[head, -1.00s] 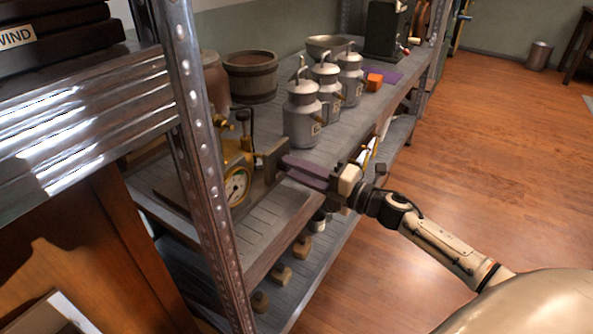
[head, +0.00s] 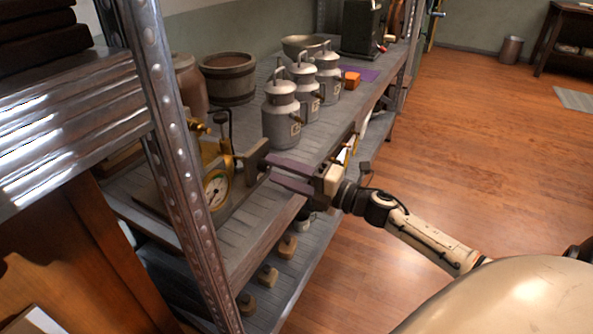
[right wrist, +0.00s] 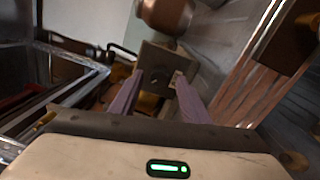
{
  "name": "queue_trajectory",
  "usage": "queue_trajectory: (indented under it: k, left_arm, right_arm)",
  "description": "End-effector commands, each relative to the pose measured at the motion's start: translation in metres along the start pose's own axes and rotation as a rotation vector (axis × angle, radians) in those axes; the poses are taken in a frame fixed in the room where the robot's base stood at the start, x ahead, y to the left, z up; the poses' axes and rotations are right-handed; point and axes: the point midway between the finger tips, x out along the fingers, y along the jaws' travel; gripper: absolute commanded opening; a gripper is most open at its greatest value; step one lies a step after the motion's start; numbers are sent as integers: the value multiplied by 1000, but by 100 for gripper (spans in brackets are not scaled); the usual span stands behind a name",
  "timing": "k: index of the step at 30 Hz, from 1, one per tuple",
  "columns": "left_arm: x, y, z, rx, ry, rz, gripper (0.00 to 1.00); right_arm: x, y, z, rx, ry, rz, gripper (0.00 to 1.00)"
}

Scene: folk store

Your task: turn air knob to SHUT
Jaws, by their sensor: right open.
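The brass apparatus (head: 213,158) with a round white gauge (head: 216,190) sits on the grey shelf, partly hidden behind the metal post. A dark square plate (head: 257,158) stands at its right side. It also shows in the right wrist view (right wrist: 165,68), with a small dark spot near its middle. I cannot make out a knob or any SHUT lettering. My right gripper (head: 269,169) has its purple fingers spread and empty, tips close to the plate. In the right wrist view the fingertips (right wrist: 158,77) lie over the plate's two sides; contact is unclear. My left gripper is not in view.
Several grey milk cans (head: 282,113) and a wooden tub (head: 229,77) stand further back on the shelf. The perforated metal post (head: 172,130) rises in front of the apparatus. Wooden blocks (head: 268,274) sit on a lower shelf.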

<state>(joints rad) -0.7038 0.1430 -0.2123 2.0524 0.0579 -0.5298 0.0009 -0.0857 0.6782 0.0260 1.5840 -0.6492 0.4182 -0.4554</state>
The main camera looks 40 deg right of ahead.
Motion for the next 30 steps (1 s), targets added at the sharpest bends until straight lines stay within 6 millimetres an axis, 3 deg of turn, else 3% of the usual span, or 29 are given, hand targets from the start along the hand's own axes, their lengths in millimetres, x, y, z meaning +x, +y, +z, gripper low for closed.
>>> queue_trajectory:
  k: [9,15,30]
  left_arm:
    - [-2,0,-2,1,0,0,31]
    - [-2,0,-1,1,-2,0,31]
    - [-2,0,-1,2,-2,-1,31]
  right_arm:
    - [-59,-1,-1,1,0,-4,42]
    - [-86,0,0,-1,0,-2,42]
    - [-93,0,0,-2,0,-1,42]
